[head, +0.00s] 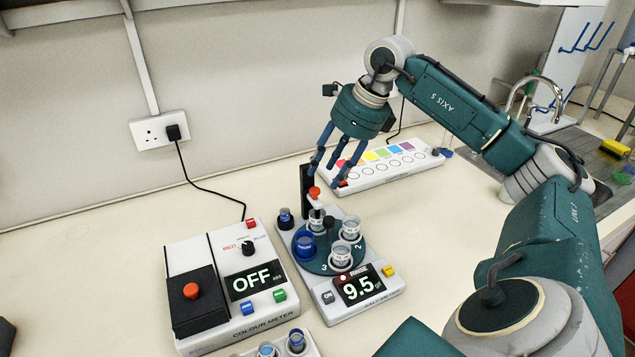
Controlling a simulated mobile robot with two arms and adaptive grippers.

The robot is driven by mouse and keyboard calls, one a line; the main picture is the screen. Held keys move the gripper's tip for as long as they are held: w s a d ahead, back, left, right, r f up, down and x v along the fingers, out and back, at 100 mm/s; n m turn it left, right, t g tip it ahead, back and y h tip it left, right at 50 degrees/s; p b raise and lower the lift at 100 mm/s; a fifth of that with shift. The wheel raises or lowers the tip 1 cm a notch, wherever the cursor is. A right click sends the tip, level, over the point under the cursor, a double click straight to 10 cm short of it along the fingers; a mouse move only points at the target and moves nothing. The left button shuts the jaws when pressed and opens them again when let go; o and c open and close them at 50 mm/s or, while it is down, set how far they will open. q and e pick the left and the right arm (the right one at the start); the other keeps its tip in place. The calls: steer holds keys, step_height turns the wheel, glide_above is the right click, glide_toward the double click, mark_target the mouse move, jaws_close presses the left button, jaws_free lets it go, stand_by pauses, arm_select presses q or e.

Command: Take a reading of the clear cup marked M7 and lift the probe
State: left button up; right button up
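The salt meter (368,308) stands mid-bench, its display showing 9.5. Its dark turntable (312,265) carries several small cups, including clear cups at the front (341,258), right (351,230) and back (317,221), and a blue one (304,244). Numbers 2 and 3 show on the turntable; the cup marks are too small to read, so I cannot pick out M7. The probe holder with a red knob (314,193) sits on a black post (306,188) above the back cup. My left gripper is out of view.
A colour meter (260,311) reading OFF stands left of the salt meter. A blue-capped vial (285,217) stands at the salt meter's back left. A rack with vials (268,350) is at the front.

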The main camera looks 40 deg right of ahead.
mark_target(315, 189)
steer(key=x, duration=0.4)
steer(key=shift+w+f+p, duration=0.2)
steer(key=shift+w+p, duration=0.1)
steer(key=shift+p, duration=0.05)
steer(key=shift+w+a+f, duration=0.1)
steer(key=shift+a+f, duration=0.05)
steer(key=shift+f, duration=0.45)
jaws_close()
